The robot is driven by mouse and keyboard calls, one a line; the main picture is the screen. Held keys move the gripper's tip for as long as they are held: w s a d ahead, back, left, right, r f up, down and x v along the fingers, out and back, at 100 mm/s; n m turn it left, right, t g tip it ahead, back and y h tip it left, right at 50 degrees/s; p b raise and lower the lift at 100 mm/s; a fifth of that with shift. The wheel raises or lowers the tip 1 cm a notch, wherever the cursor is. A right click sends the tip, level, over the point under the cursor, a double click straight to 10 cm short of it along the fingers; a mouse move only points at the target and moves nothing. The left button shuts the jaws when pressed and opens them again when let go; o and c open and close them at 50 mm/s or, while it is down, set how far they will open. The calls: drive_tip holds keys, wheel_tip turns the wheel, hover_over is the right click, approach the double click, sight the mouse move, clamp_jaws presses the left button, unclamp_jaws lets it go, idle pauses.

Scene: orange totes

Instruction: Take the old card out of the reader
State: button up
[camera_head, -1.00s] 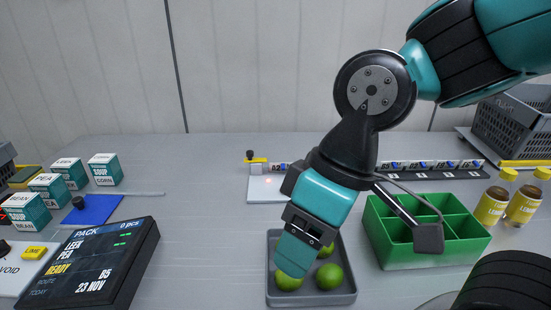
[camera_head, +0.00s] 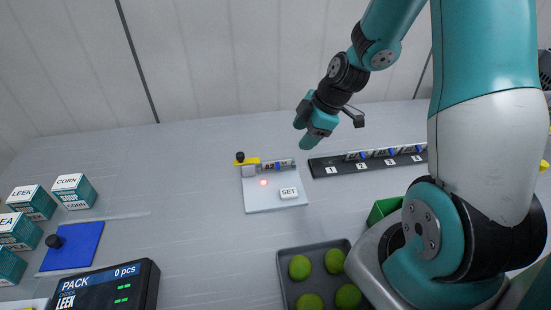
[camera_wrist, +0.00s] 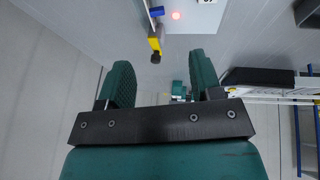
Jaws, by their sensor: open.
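The reader (camera_head: 258,200) is a pale plate with a lit red light and a white SET button. A grey labelled piece (camera_head: 278,165), apparently the old card, lies along its back edge, next to a yellow lever (camera_head: 246,161) with a black knob. My gripper (camera_head: 305,137) is in the air behind and right of the card, apart from it. In the wrist view my gripper (camera_wrist: 162,80) has its two teal fingers spread with nothing between them. The reader plate (camera_wrist: 236,20) and yellow lever (camera_wrist: 154,42) show at the top there; the card is unclear.
A black numbered rack (camera_head: 375,166) with several similar pieces stands right of the reader. A grey tray (camera_head: 323,277) of green fruit and a partly hidden green bin (camera_head: 384,209) are in front. Boxes, a blue mat (camera_head: 75,246) and a screen (camera_head: 105,287) are at left.

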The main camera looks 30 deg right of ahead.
drive_tip(key=p, duration=0.2)
hover_over(278, 164)
drive_tip(key=s+d, duration=0.1)
drive_tip(key=s, duration=0.2)
drive_tip(key=f, duration=0.7)
drive_tip(key=shift+w+d+f, duration=0.15)
drive_tip(key=shift+w+f, duration=0.05)
drive_tip(key=shift+f, duration=0.15)
drive_tip(key=shift+w+p+x, duration=0.15)
drive_tip(key=shift+p+x, duration=0.4)
drive_tip(key=shift+x, duration=0.8)
drive_tip(key=shift+w+p+x, duration=0.2)
drive_tip(key=shift+p+x, duration=0.3)
drive_tip(key=shift+x, duration=0.85)
drive_tip(key=shift+d, duration=0.2)
drive_tip(key=c, duration=1)
